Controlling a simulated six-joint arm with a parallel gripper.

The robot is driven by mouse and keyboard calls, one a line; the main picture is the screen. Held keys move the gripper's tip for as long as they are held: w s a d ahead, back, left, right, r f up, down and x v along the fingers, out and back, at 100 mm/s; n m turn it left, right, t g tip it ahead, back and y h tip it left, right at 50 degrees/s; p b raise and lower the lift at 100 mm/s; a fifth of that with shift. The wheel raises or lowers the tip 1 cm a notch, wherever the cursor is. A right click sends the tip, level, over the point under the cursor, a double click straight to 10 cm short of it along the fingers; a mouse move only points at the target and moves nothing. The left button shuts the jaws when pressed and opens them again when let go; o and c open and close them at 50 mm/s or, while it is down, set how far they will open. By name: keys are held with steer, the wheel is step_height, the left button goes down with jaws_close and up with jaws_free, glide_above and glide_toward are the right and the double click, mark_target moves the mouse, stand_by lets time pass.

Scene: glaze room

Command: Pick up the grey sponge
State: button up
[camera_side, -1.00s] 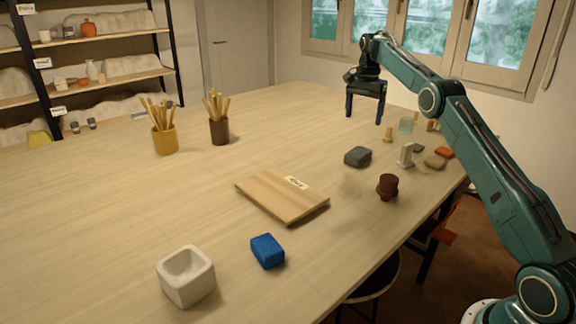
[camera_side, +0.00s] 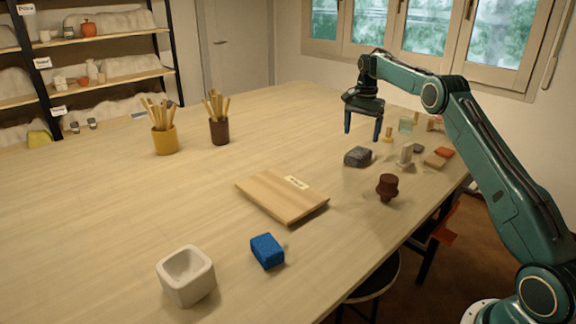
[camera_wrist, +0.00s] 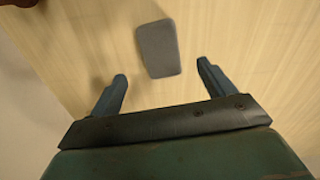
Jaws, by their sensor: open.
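The grey sponge (camera_side: 358,156) is a dark grey block lying on the wooden table, right of the middle in the side view. In the wrist view the grey sponge (camera_wrist: 158,48) lies flat just beyond the fingertips, between their lines. My gripper (camera_side: 362,130) is open and empty above the table, its fingers pointing down over the area at the sponge.
A brown clay piece (camera_side: 387,187), a pale block (camera_side: 405,155) and several small pieces stand right of the sponge. A wooden board (camera_side: 283,197), blue sponge (camera_side: 267,250) and white bowl (camera_side: 186,276) lie nearer. Two tool pots (camera_side: 165,140) stand at left.

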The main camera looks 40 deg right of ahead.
mark_target(359, 152)
steer(key=shift+f, duration=1.6)
steer(key=shift+f, duration=0.1)
steer(key=shift+f, duration=2.5)
steer(key=shift+c, duration=0.4)
steer(key=c, duration=1)
